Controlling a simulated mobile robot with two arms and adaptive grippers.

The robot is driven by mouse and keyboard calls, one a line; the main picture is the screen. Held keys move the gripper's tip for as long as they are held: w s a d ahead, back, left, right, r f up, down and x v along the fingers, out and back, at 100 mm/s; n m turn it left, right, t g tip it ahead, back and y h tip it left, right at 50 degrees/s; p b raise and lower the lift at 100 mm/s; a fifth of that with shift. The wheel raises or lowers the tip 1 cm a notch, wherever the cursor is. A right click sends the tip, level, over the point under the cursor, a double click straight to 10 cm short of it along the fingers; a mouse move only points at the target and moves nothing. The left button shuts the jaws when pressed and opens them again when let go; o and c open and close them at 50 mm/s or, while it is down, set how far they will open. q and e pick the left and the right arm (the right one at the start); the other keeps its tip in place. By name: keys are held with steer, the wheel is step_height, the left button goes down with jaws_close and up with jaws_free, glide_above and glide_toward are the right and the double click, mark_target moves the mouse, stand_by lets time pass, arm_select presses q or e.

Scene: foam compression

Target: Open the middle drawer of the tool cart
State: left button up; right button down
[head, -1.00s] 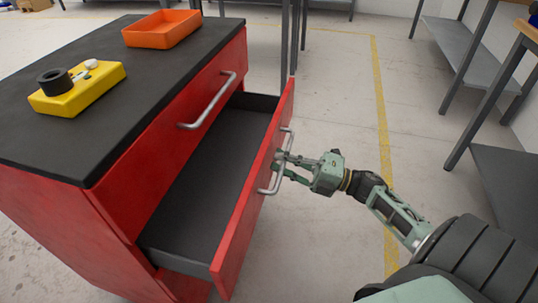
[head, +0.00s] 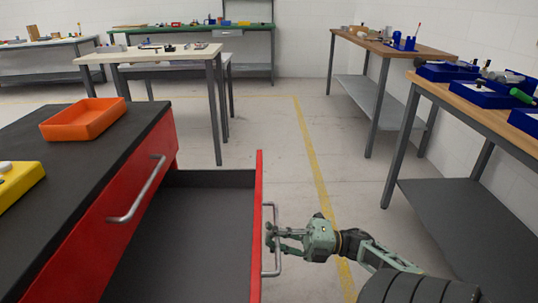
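The tool cart is red with a black top (head: 95,130). Its middle drawer (head: 190,225) is pulled far out, showing an empty dark inside, and its red front panel (head: 257,225) stands well away from the cart body. The drawer's grey bar handle (head: 277,262) is on the outer face. My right gripper (head: 272,238) is at this handle, its fingers closed around the bar from the right. The fingertips are partly hidden by the bar. The drawer above, with its own handle (head: 138,190), is closed. My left gripper is not in view.
A wooden workbench (head: 450,92) with blue bins stands at the right, and more tables stand behind. The floor right of the drawer is open around a yellow line.

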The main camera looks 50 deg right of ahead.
steer(key=c, duration=2.5)
jaws_free()
steer(key=shift+f, duration=0.3)
steer(key=o, duration=0.4)
steer(key=shift+o, duration=1.4)
steer(key=shift+r, duration=0.15)
steer(key=v, duration=1.2)
steer(key=shift+s, duration=0.1)
